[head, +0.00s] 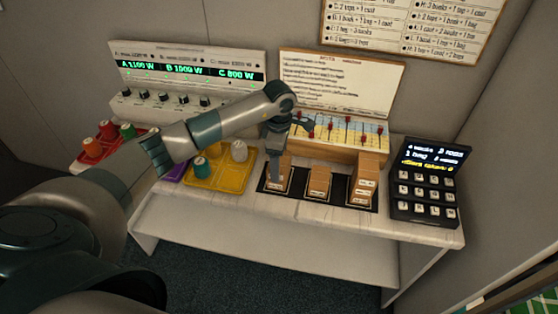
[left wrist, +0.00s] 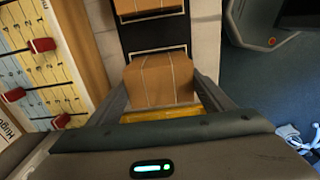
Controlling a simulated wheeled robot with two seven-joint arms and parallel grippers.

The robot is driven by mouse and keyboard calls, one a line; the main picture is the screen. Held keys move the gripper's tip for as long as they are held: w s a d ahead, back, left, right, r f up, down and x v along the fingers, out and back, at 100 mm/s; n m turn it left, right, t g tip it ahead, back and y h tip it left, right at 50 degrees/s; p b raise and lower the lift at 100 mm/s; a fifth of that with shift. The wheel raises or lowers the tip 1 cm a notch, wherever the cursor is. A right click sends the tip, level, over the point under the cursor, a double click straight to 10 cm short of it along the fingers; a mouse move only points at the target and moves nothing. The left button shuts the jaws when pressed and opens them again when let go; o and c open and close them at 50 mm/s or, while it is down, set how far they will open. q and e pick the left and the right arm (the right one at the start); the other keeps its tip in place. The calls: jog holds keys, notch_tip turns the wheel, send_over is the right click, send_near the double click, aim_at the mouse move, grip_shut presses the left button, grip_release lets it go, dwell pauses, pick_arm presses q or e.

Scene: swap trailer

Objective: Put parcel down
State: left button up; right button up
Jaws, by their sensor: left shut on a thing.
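My left gripper (head: 276,172) points down over the left end of a black mat (head: 330,199) on the table. It is shut on a small brown cardboard parcel (head: 285,179). In the left wrist view the parcel (left wrist: 160,80) sits between the two fingers, over a white-outlined square on the mat. I cannot tell whether its underside touches the mat. A middle parcel (head: 319,182) and a taller right parcel or stack (head: 365,184) stand on the same mat. My right gripper is not in view.
A yellow tray (head: 232,179) with cups lies left of the mat, and a red tray (head: 92,153) lies farther left. A slider board (head: 340,136) stands behind the parcels. A black keypad (head: 428,188) stands at right. A white strip of table front is clear.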

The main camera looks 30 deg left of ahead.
pick_arm(q)
jog(key=shift+f, duration=0.15)
jog(key=o, duration=1.1)
jog(key=shift+r, duration=0.25)
jog(key=shift+w+r, duration=0.1)
jog(key=shift+r, duration=0.15)
notch_tip(320, 180, up, 12)
jog(key=b, duration=0.5)
jog(key=shift+f, duration=0.25)
